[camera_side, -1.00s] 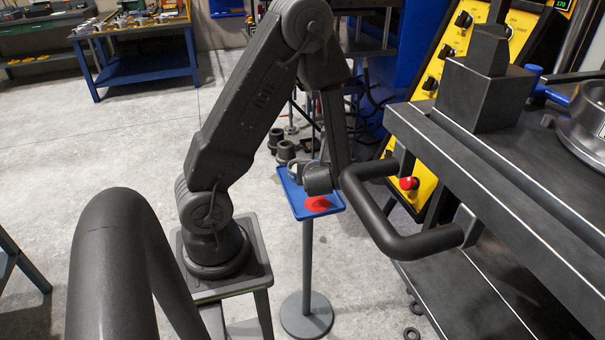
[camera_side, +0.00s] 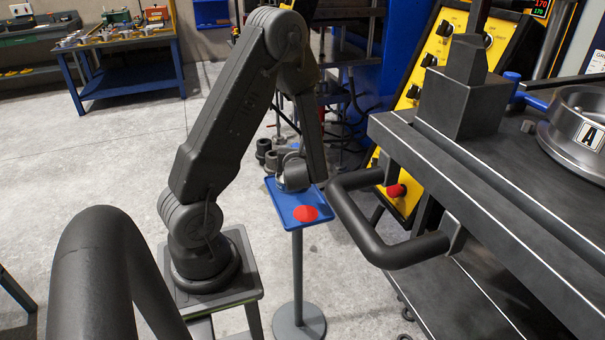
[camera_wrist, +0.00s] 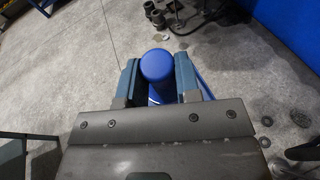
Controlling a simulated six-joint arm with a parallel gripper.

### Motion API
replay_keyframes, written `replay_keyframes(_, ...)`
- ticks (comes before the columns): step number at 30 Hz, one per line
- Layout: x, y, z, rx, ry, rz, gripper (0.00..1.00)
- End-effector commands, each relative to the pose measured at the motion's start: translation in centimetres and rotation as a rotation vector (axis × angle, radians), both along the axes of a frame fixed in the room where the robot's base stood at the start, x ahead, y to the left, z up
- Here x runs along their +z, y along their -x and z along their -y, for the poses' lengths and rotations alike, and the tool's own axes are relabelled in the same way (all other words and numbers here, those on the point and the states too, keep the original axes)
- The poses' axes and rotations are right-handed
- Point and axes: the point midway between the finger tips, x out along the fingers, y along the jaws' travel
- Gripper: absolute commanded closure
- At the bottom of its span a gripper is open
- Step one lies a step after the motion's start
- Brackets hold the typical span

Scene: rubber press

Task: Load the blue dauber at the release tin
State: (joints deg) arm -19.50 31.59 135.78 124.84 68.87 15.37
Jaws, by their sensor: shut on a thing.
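In the wrist view, the round blue top of the dauber (camera_wrist: 157,65) stands between the two fingers of my gripper (camera_wrist: 157,82), which is shut on it. In the side view, my gripper (camera_side: 293,180) is low over the back left part of a small blue tray on a stand (camera_side: 284,207). The dauber is hidden there behind my wrist. A pale rim shows under the gripper; I cannot tell whether it is the release tin. A flat red disc (camera_side: 306,213) lies at the tray's front right.
The dark press bench (camera_side: 480,190) with a bar handle (camera_side: 400,252) stands close to the tray's right. A metal ring mould marked A (camera_side: 575,125) sits on it. A yellow control panel (camera_side: 440,50) is behind. The floor to the left is open.

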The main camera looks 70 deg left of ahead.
Motion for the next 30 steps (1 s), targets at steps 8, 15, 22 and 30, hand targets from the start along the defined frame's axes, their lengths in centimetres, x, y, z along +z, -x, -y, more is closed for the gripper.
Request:
replay_keyframes(8,0.9,0.3,-3.1,0.001,-0.106,-0.005,0.98)
replay_keyframes(15,-1.4,0.3,-3.1,0.001,-0.105,-0.006,0.98)
replay_keyframes(22,-3.5,0.3,-3.1,0.001,-0.104,-0.005,0.98)
replay_keyframes(30,-4.5,0.3,-3.1,0.001,-0.105,-0.002,0.98)
